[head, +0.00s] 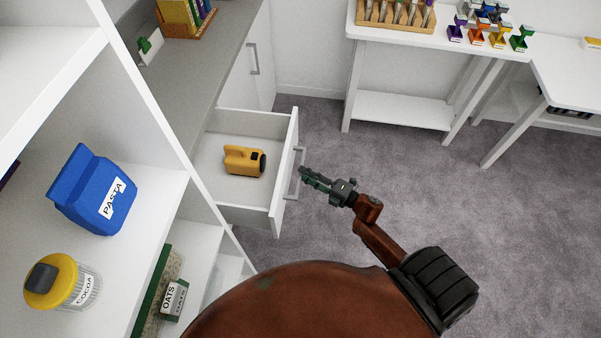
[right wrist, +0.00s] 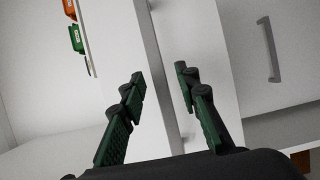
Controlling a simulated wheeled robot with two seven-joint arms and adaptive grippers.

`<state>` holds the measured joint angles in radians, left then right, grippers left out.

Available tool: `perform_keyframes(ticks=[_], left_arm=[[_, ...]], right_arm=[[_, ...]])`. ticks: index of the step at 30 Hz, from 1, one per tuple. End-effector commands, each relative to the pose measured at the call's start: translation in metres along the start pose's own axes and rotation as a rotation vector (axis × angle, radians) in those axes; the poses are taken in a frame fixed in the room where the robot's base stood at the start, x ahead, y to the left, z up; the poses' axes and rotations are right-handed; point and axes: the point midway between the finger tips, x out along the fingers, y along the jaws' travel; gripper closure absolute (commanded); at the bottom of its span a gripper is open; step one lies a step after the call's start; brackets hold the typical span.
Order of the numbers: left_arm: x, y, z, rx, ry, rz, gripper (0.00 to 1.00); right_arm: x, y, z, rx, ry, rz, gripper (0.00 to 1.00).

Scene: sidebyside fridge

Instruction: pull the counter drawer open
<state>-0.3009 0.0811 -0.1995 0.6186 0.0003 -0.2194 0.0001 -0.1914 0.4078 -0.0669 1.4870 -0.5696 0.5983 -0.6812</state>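The counter drawer (head: 284,180) is pulled out from the white counter in the head view, with its inside showing. A yellow flashlight-like object (head: 238,158) lies in it. The grey bar handle (head: 293,187) is on its front. My right gripper (head: 304,172) is at the handle, coming from the right. In the right wrist view the green-padded fingers (right wrist: 160,80) are spread apart, with the white drawer front beyond them. I cannot tell whether they touch the handle. My left gripper is not in view.
An open shelf at the left holds a blue pasta bag (head: 92,190), a cocoa jar (head: 65,283) and an oats box (head: 174,299). A closed cupboard door with a handle (head: 253,58) is beyond the drawer. White tables (head: 400,108) stand at the back right. Grey carpet right of the drawer is clear.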

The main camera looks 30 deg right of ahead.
Motion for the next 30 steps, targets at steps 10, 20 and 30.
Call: perform_keyframes(ticks=[10,20,30], left_arm=[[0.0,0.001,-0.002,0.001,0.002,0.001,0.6],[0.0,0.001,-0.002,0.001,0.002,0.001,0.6],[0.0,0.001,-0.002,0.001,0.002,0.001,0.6]], right_arm=[[-0.072,-0.001,0.0,0.0,-0.001,-0.002,0.7],[-0.097,0.001,0.0,-0.001,0.002,0.001,0.7],[-0.097,0.0,0.0,0.0,0.001,0.001,0.7]])
